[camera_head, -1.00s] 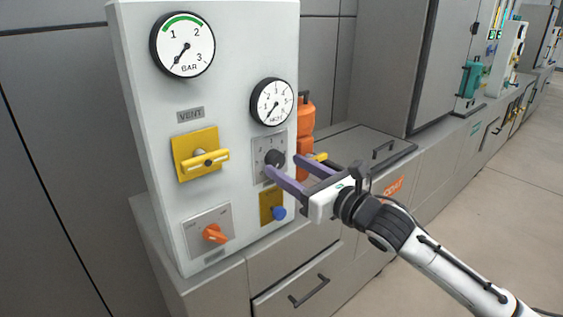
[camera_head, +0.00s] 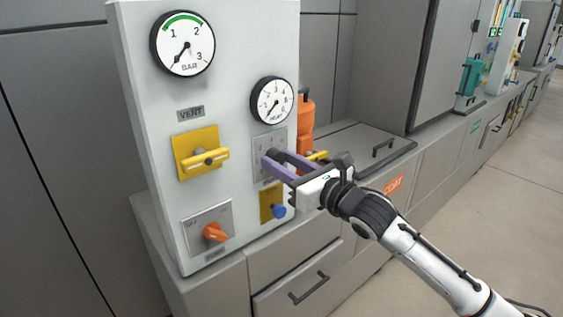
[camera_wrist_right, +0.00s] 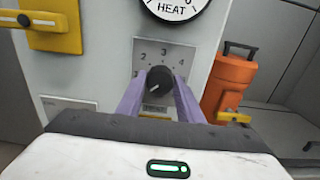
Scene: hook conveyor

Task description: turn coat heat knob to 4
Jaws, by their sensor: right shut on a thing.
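The heat knob (camera_wrist_right: 160,80) is a round black knob with a white pointer line, on a grey numbered plate (camera_wrist_right: 152,50) in the right wrist view. Its pointer appears to lie toward the lower left. My right gripper (camera_head: 271,158) has its purple fingers on both sides of the knob and is shut on it; the fingers also show in the wrist view (camera_wrist_right: 159,92). In the head view the fingers largely hide the knob. The heat gauge (camera_head: 272,100) above has its needle toward the lower left. My left gripper is not in view.
The white panel also carries a yellow vent handle (camera_head: 207,158), an orange switch (camera_head: 213,232), a blue knob (camera_head: 279,211) and a bar gauge (camera_head: 182,44). An orange canister (camera_head: 305,122) stands close to the right of the panel. The floor at right is clear.

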